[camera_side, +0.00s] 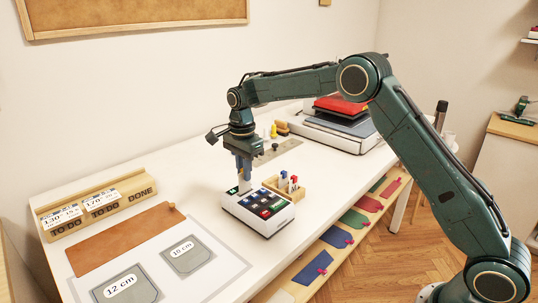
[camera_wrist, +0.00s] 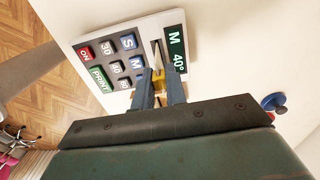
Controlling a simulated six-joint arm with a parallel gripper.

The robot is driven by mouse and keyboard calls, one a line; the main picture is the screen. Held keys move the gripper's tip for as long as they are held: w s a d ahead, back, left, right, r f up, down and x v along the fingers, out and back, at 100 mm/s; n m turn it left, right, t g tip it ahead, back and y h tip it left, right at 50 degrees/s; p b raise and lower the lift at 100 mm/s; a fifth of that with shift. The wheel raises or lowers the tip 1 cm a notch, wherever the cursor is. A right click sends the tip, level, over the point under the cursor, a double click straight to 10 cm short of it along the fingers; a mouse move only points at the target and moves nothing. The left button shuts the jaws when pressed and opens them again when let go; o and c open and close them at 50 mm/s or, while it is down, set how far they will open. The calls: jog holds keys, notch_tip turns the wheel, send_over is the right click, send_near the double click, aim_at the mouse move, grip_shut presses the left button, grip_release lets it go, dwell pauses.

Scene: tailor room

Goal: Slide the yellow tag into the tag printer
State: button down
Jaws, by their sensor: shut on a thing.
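The tag printer (camera_side: 262,222) is a white box with dark, blue, red and green keys, standing on the white table. In the wrist view the printer (camera_wrist: 97,35) shows a display (camera_wrist: 175,48) reading "M 40°" and a dark slot beside it. My gripper (camera_wrist: 159,88) is shut on the yellow tag (camera_wrist: 158,77), at the slot's near end. I cannot tell how far the tag is in the slot, if at all. In the side view my gripper (camera_side: 244,178) points down at the printer's back left part; the tag cannot be made out there.
A small wooden box (camera_side: 291,191) with blue, red and white pieces stands right behind the printer. A wooden TO DO/DONE rack (camera_side: 95,210), a brown sheet (camera_side: 128,239) and marked pocket templates (camera_side: 188,257) lie left. A heat press (camera_side: 340,124) stands at the back.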

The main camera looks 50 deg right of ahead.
aim_at(245, 192)
jog(key=shift+f, duration=2.05)
jog(key=c, duration=1.3)
grip_release()
jog(key=shift+c, duration=0.2)
jog(key=shift+r, duration=0.1)
notch_tip(245, 192, up, 13)
jog(key=shift+f, duration=0.1)
jog(key=shift+r, duration=0.45)
